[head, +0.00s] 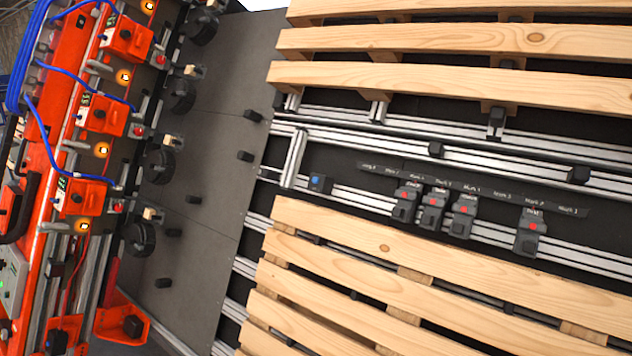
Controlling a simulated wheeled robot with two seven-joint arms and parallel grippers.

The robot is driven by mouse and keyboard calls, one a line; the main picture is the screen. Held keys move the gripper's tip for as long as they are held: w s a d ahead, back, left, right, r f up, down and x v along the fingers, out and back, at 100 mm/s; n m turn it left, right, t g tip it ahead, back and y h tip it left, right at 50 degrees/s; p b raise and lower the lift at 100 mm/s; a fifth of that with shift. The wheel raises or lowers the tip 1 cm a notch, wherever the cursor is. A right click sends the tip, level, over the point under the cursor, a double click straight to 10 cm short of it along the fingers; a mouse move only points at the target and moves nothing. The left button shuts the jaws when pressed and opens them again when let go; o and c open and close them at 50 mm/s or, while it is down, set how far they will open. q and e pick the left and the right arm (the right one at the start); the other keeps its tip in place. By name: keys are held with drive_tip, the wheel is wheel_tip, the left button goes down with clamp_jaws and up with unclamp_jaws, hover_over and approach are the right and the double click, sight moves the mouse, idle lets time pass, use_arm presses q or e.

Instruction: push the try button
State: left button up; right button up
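No button with a readable "try" label shows in the head view. A small dark box with a blue button (316,181) sits on the metal rail between the pallets, left of the sliding blocks. A grey control box (12,280) with small green lights or buttons is partly cut off at the lower left edge. I cannot tell which of these, if either, is the try button. Neither of my grippers is in view.
Several grey blocks with red buttons (433,208) sit on the rail below a dark label strip (470,188). Wooden pallets lie above (450,80) and below (400,290). An orange gantry (75,180) with blue hoses fills the left, beside a grey plate (215,130).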

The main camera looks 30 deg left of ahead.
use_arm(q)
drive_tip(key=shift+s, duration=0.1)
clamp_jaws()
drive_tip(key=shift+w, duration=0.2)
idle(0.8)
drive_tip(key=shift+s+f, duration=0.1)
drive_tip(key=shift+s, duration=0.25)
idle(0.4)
